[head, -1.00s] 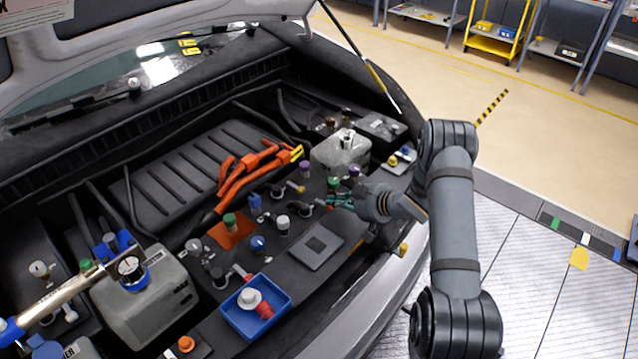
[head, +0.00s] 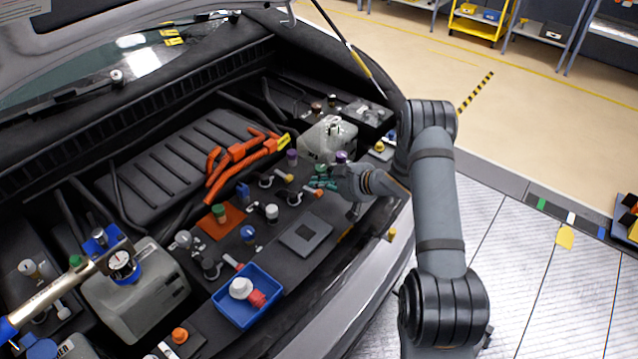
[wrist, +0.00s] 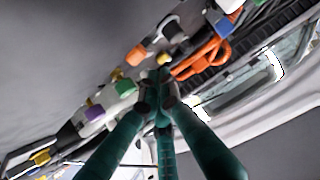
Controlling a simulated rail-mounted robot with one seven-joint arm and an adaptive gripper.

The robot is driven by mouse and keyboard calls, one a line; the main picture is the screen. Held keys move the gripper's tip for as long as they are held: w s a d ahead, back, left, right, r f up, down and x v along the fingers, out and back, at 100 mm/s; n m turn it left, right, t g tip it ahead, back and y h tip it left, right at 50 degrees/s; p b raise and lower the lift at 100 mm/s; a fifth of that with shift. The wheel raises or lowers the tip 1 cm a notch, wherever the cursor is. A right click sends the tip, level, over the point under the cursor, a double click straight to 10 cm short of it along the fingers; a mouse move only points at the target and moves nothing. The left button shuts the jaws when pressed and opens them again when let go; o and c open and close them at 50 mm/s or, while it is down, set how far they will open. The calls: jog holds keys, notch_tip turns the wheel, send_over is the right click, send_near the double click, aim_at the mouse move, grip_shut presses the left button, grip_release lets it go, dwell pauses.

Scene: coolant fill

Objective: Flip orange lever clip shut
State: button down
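A small orange lever (head: 313,192) lies on the dark engine-bay deck, just in front of and to the left of my gripper's fingertips in the head view. A second orange-tipped lever (head: 287,177) sits a little further left. I cannot tell which is the clip, or how far either is turned. My gripper (head: 322,183) reaches in from the right with its teal fingers close above the deck. In the wrist view the gripper (wrist: 160,82) has its fingertips drawn together, with no held thing visible. An orange piece (wrist: 136,56) shows beyond them; contact is unclear.
A green cap (head: 320,169) and purple caps (head: 341,157) stand close around the gripper. A grey reservoir (head: 327,140) is behind. Orange cables (head: 238,165) run left. A blue tray (head: 247,297) sits nearer the front; a square grey plate (head: 306,235) lies between.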

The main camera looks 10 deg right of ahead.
notch_tip(320, 180, up, 3)
jog(key=shift+f+p, duration=0.1)
jog(key=shift+p, duration=0.6)
jog(key=s+d+f+b, duration=0.1)
jog(key=s+d, duration=0.1)
jog(key=s+d+f+b, duration=0.1)
jog(key=s+d, duration=0.1)
jog(key=s+d+f+b, duration=0.1)
jog(key=d+b, duration=0.1)
jog(key=shift+s+f, duration=0.1)
jog(key=shift+s, duration=0.3)
jog(key=shift+s+d, duration=0.35)
jog(key=shift+s, duration=0.1)
